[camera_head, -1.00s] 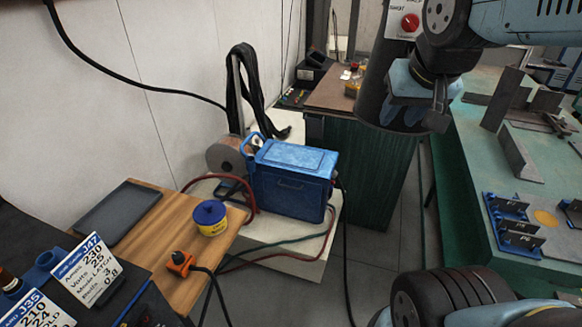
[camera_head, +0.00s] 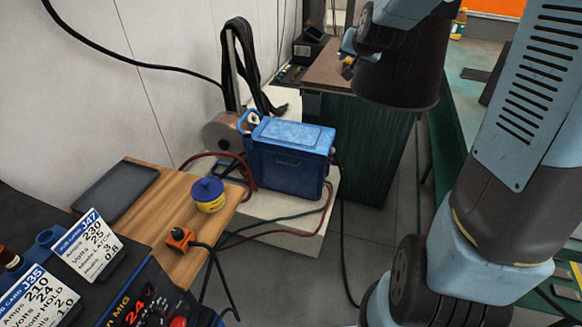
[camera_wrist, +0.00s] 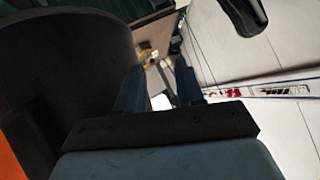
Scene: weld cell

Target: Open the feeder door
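The blue feeder box (camera_head: 290,158) stands on a low white stand, left of centre in the head view. Its front panel, with a recessed handle, looks shut. A wire spool (camera_head: 222,133) sits behind its left end. My gripper (camera_head: 347,48) is up and to the right of the feeder, partly hidden by my arm and a large black cylinder. In the wrist view my gripper (camera_wrist: 158,78) has its two blue fingers apart with nothing between them. The feeder cannot be made out in the wrist view.
The large black cylinder (camera_head: 398,75) is close beside my gripper and fills the left of the wrist view (camera_wrist: 60,90). A wooden table (camera_head: 140,225) holds a grey tray and a blue-yellow tin (camera_head: 208,195). Hoses and cables run around the stand (camera_head: 300,228).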

